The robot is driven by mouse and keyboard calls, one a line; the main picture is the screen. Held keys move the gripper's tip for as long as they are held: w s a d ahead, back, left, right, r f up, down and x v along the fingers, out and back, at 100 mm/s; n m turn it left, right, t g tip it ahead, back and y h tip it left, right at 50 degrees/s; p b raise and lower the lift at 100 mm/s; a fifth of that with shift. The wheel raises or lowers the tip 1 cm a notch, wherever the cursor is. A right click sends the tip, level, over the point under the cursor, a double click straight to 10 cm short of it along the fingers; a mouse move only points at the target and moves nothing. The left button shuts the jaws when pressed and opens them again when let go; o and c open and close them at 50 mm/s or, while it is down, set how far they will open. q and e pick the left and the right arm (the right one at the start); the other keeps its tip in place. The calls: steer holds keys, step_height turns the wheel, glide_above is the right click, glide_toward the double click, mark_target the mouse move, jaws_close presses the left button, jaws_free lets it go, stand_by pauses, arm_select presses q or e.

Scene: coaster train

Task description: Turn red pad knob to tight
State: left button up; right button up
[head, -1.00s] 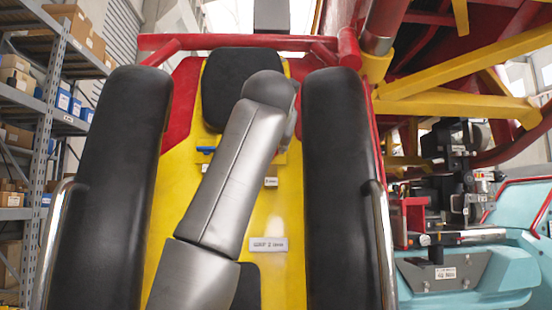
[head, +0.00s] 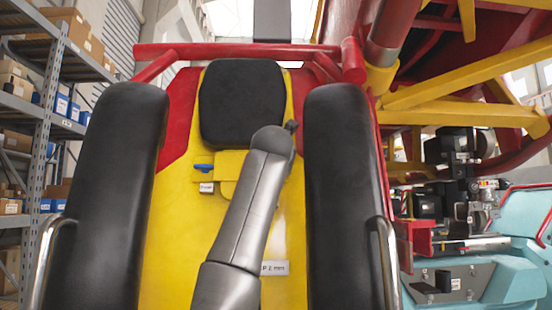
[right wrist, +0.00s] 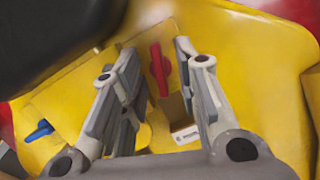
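In the right wrist view the red pad knob (right wrist: 158,68) stands upright on the yellow panel. My right gripper (right wrist: 155,50) is open, with one finger on each side of the red knob and gaps visible between. Whether the tips reach the knob's depth is unclear. In the head view my grey right arm (head: 249,205) covers the red knob and the gripper. A blue knob (head: 204,168) sits on the panel to the left; it also shows in the right wrist view (right wrist: 39,131). My left gripper is not in view.
A black headrest pad (head: 241,103) is above the panel, and black side pads stand left (head: 105,200) and right (head: 342,190). White labels sit below the blue knob (head: 207,188) and beside the arm (head: 275,268). Shelving (head: 45,130) is at far left.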

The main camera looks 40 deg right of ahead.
steer(key=shift+w+d, duration=0.15)
jaws_close()
stand_by(0.4)
steer(key=shift+r+m+g+p, duration=0.1)
steer(key=shift+m+g+p, duration=0.85)
steer(key=shift+m, duration=1.7)
steer(key=shift+f+m+g+p, duration=0.1)
steer(key=shift+m+g+p, duration=0.2)
steer(key=shift+m+p, duration=1.85)
steer(key=shift+r+m+g+p, duration=0.1)
steer(key=shift+m+g+p, duration=0.55)
steer(key=shift+m, duration=2.55)
jaws_free()
